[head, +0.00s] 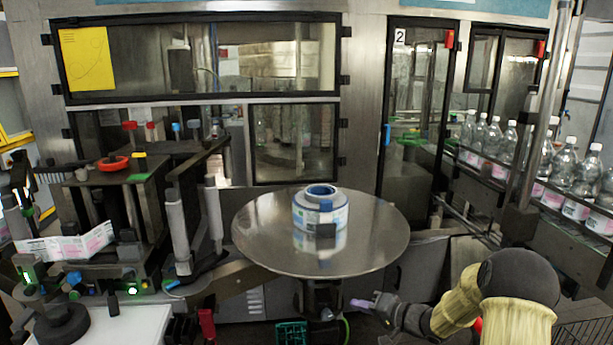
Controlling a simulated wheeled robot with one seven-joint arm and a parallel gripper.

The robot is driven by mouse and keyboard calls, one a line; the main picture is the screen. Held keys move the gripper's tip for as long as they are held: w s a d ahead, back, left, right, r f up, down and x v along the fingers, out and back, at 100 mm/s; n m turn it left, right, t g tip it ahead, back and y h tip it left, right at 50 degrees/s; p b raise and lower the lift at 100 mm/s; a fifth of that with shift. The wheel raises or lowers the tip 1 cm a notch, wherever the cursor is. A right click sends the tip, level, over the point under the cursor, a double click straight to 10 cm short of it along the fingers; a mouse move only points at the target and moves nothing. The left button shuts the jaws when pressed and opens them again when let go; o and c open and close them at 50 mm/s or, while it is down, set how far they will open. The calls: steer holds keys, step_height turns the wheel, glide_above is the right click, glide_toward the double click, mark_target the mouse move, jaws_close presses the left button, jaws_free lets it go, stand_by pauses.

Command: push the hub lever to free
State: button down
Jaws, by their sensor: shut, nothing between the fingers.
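The hub (309,216) stands upright in the middle of a round steel disc (265,240). It looks like a white and pale blue ring with a blue rim around a dark opening. A small blue piece (326,205) sits at its front top edge, and a dark block (326,231) is low on its front. I cannot tell which of these is the lever, or its setting. My gripper (362,304) is shut and empty, below and right of the disc, apart from the hub. Its tip looks pinkish purple.
A labeller frame with rollers (178,232) and a label strip (65,245) stands left of the disc. Clear bottles (563,167) line a conveyor at the right. A glazed metal cabinet (365,100) stands behind. The disc's top around the hub is bare.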

steer(key=s+r+n+g+h, duration=0.3)
steer(key=s+g+h, duration=0.4)
steer(key=s, duration=2.2)
steer(key=h, duration=0.3)
steer(key=shift+s+d+r+h, duration=0.2)
steer(key=shift+s+d+h, duration=0.1)
steer(key=shift+d+h, duration=0.1)
steer(key=c, duration=2.1)
jaws_free()
